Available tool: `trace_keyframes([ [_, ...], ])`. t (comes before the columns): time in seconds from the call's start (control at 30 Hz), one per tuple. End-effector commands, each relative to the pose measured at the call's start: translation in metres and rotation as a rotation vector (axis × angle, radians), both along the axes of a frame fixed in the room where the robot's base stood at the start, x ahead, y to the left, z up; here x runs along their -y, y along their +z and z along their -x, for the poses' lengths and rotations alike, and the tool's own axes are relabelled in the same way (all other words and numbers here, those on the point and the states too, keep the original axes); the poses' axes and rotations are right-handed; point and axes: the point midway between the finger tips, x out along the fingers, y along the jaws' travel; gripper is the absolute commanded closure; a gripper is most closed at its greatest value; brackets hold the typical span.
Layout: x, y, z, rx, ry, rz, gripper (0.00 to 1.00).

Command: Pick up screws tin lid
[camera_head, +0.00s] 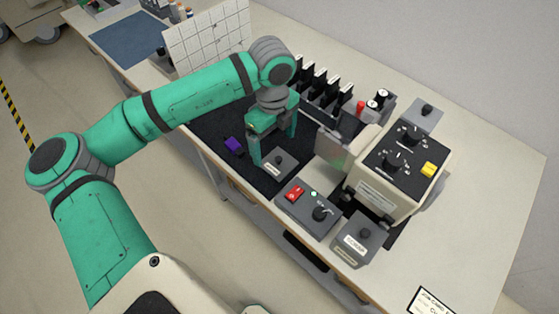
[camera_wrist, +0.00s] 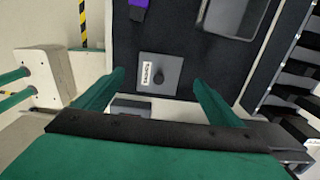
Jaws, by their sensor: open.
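The screws tin lid (camera_head: 279,163) is a small dark grey square with a round knob on top and a white label. It lies on the black mat (camera_head: 212,130). In the wrist view the lid (camera_wrist: 168,84) sits ahead of and between my fingertips, and its label is turned sideways and hard to read. My gripper (camera_head: 273,146) is open and empty, pointing down above the lid, with one green finger on either side of it in the picture. The fingers do not visibly touch it. The wrist view shows both fingertips (camera_wrist: 159,80) spread wider than the knob.
A purple block (camera_head: 233,145) lies left of the lid. A grey box with a red switch (camera_head: 307,203), a large knobbed device (camera_head: 400,165) and another labelled, knobbed tin (camera_head: 359,240) stand to the right. A row of black upright holders (camera_head: 325,88) is behind.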

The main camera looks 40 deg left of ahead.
Motion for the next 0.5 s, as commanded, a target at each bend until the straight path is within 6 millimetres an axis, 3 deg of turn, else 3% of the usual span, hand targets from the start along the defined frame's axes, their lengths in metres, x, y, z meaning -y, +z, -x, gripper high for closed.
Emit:
trace_keyframes([
  [0.17, 0.0, -0.01, 0.0, -0.001, 0.0, 0.0, 0.1],
  [0.5, 0.002, -0.053, 0.0, -0.002, 0.0, 0.0, 0.1],
])
